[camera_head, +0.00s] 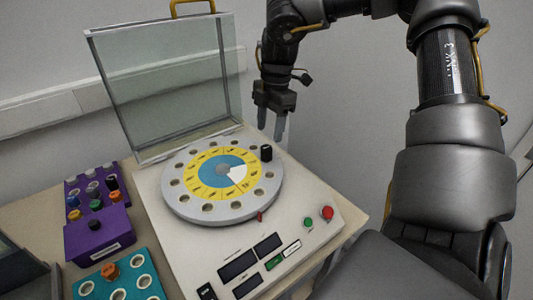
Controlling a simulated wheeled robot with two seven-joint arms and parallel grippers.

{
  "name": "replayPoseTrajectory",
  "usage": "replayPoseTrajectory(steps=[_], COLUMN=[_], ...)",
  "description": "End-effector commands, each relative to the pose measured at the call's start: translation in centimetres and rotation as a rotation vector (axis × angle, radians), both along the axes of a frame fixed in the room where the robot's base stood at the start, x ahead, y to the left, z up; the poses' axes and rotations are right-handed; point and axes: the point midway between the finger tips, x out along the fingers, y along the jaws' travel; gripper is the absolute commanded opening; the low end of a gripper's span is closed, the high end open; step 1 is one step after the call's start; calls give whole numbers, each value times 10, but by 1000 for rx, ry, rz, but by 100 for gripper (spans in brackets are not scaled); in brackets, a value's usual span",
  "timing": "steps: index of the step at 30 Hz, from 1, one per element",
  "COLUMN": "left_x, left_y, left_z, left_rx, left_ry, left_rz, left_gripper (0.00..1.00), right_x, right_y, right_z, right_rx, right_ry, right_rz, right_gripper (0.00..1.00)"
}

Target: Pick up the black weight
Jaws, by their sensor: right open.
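A small black weight (266,153) stands upright on the right rim of the round turntable (223,179), which has a ring of holes and a yellow, blue and white centre. Whether it sits in a hole is hard to see. My right gripper (271,132) hangs above and behind the weight, fingers pointing down, open and empty, apart from it. Another dark cylinder (112,183) stands on the purple rack at the left. My left gripper is not in view.
The glass lid (165,85) stands open behind the turntable. The machine's front panel carries displays, a green button (308,223) and a red button (326,212). A purple rack (98,233) and a teal rack (119,278) with coloured pieces stand at the left.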

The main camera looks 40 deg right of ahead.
Motion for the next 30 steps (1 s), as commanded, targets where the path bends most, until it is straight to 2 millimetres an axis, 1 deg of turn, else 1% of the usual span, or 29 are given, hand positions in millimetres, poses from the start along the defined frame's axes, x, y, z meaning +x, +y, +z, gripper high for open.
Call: replayPoseTrajectory(steps=[4, 8, 13, 15, 18, 26, 30], left_x=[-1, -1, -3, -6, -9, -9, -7], left_y=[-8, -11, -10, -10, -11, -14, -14], left_z=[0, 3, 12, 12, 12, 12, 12], left_rx=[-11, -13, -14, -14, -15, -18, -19], left_ry=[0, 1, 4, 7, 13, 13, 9], left_rz=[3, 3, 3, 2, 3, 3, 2], left_gripper=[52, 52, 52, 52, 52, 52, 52], right_x=[0, 0, 4, 4, 4, 5, 5], right_y=[1, 1, 3, 4, 5, 6, 6], right_z=[-5, -10, -35, -45, -54, -56, -56], right_rx=[0, 0, 1, 0, 0, 0, 0], right_ry=[-1, 2, 4, 3, 1, -2, -2], right_rz=[0, 0, 0, 0, 0, 0, 0], right_gripper=[54, 54, 54, 54, 54, 54, 37])
